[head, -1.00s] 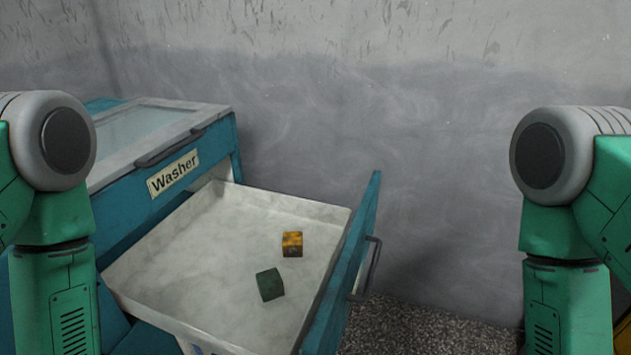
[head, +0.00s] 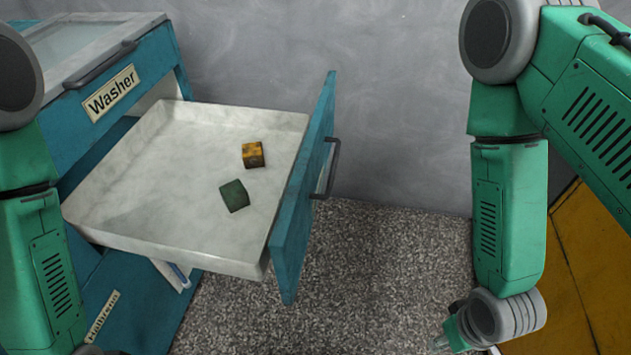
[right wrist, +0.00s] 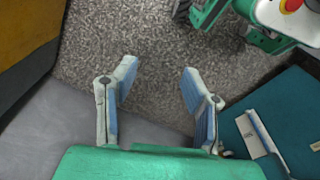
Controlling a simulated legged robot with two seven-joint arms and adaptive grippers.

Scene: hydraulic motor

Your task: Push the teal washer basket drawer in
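The teal washer (head: 125,95) stands at the left in the head view. Its basket drawer is pulled out to the right, with a white tray (head: 120,205) and a teal front panel (head: 300,205) carrying a dark bar handle (head: 328,168). A yellow-brown cube (head: 253,155) and a dark green cube (head: 234,196) lie in the tray. My right gripper (right wrist: 158,68) is open and empty in the right wrist view, above the speckled floor. In the head view, my right arm hangs right of the drawer, apart from it. My left gripper is not clearly visible; only its arm shows.
Speckled floor (head: 390,260) lies clear between the drawer front and my right arm. A grey wall (head: 400,100) stands behind. A yellow-brown panel (head: 580,270) stands at the right. A blue-and-white item (head: 173,272) shows below the tray.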

